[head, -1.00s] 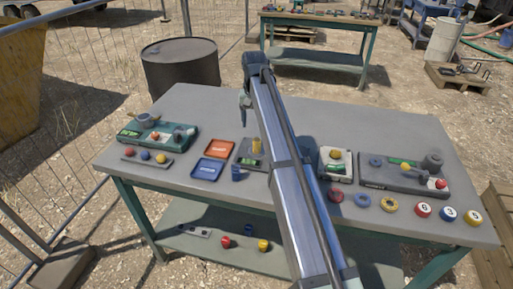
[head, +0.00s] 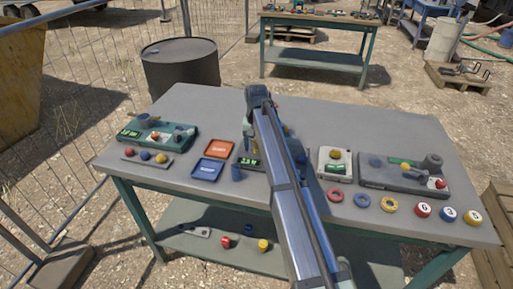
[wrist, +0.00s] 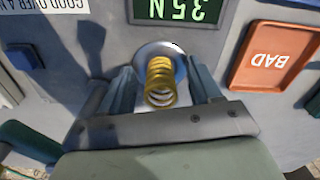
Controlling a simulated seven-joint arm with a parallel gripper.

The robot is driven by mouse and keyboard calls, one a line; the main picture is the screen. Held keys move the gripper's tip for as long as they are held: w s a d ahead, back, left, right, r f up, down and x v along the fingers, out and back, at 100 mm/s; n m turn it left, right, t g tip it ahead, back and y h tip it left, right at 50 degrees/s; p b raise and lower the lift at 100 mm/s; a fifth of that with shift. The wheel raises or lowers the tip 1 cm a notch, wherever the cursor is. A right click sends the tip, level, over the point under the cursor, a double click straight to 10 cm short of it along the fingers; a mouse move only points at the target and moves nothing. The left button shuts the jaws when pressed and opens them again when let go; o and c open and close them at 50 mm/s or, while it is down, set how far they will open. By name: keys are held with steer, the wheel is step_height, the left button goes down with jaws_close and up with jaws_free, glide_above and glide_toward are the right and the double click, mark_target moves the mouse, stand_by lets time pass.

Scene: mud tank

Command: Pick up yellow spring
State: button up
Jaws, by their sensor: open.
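The yellow spring (wrist: 160,82) stands on a round pale metal plate in the wrist view, its open coil end toward the camera. My gripper (wrist: 162,90) is open, with one finger on each side of the spring. Small gaps show between the fingers and the coils, so it is not gripped. In the head view my gripper (head: 247,143) is low over the tester (head: 250,163) with a green display, and my arm hides most of the spring there.
An orange BAD tray (wrist: 272,56) lies beside the tester; it also shows in the head view (head: 219,148), behind a blue tray (head: 207,169). Other devices (head: 157,135) stand to the left, and a larger grey one (head: 400,178) to the right.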

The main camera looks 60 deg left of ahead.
jaws_close()
stand_by(0.5)
